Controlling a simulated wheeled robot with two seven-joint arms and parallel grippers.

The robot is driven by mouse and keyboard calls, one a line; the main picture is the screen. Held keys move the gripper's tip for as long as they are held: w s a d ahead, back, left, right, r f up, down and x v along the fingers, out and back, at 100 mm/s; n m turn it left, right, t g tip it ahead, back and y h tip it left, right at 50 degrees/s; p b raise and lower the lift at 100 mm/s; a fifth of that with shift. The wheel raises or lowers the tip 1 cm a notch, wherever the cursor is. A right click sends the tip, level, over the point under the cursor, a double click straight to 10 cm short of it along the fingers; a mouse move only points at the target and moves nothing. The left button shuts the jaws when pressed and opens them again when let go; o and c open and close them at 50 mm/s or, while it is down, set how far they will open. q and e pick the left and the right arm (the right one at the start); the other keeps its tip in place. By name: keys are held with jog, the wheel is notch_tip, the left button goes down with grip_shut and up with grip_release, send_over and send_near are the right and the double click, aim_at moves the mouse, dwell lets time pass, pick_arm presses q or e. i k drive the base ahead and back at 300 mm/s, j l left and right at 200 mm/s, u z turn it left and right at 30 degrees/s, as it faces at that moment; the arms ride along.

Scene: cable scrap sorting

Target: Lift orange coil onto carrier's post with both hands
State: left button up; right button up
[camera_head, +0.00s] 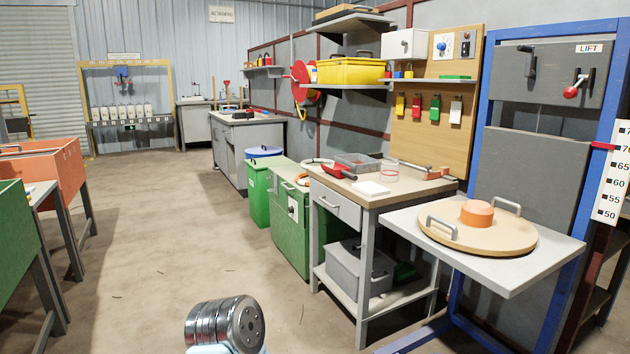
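A squat orange cylinder (476,214) stands in the middle of a round tan board (450,238) with two grey loop handles; I cannot tell whether it is a wound coil or part of the board. The board lies flat on the pale lift table (515,279) at the right. A small orange ring-shaped item (302,179) shows near the green cabinet by the workbench, too small to identify. No bare post is clearly visible. Neither of my grippers is in view, and nothing is seen being held.
The blue-framed lift (484,92) stands behind its table, with a height scale (615,175) at the right. A workbench (365,199) and green cabinet (289,228) stand left of it. Orange (66,180) and green (25,235) bins line the left. The floor between is clear.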

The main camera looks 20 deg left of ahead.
aim_at(475, 222)
jog(key=i+j, duration=0.15)
jog(key=j, duration=0.2)
jog(key=i+j, duration=0.15)
jog(key=j, duration=0.2)
jog(key=i+j+z, duration=0.1)
jog(key=j, duration=0.2)
jog(key=i+j, duration=0.2)
jog(key=j, duration=0.15)
jog(key=i+j, duration=0.15)
jog(key=j, duration=0.2)
